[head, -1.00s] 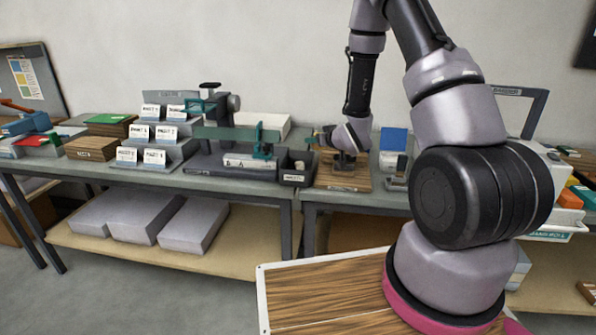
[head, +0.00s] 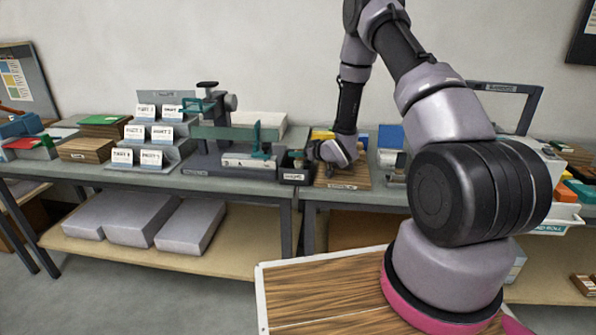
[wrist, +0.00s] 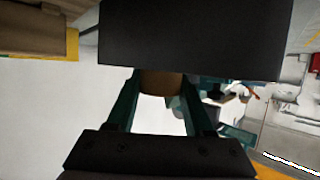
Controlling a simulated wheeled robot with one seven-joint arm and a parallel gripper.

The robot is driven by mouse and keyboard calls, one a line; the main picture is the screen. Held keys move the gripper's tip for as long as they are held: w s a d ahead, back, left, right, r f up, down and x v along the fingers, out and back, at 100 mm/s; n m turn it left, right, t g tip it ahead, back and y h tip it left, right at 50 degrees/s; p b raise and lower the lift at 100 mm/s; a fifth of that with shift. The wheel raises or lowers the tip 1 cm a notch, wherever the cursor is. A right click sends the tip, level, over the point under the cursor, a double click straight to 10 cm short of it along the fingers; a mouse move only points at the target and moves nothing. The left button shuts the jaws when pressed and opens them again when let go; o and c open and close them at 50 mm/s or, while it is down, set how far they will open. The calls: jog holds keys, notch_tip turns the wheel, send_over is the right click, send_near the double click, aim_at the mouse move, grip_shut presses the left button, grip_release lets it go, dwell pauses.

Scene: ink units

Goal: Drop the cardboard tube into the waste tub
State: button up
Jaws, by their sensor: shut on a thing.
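My gripper (head: 299,156) points left at the back bench, low over a small black open tub (head: 295,177) with a white label, the likely waste tub; the label is too small to read. In the wrist view the teal fingers of my gripper (wrist: 160,90) are shut on the brown cardboard tube (wrist: 160,82). A dark block at the top of that view hides much of the tube. In the head view the tube cannot be made out clearly. Whether it touches the tub cannot be told.
Left of the tub stands a grey and teal press (head: 232,140) with a white block in front. A wooden board (head: 345,181) lies just right of the tub, under my wrist. Label stands (head: 150,140) and wooden boxes fill the bench further left.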

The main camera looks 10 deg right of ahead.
jog(key=o, duration=1.4)
notch_tip(320, 180, up, 10)
jog(key=shift+r, duration=0.1)
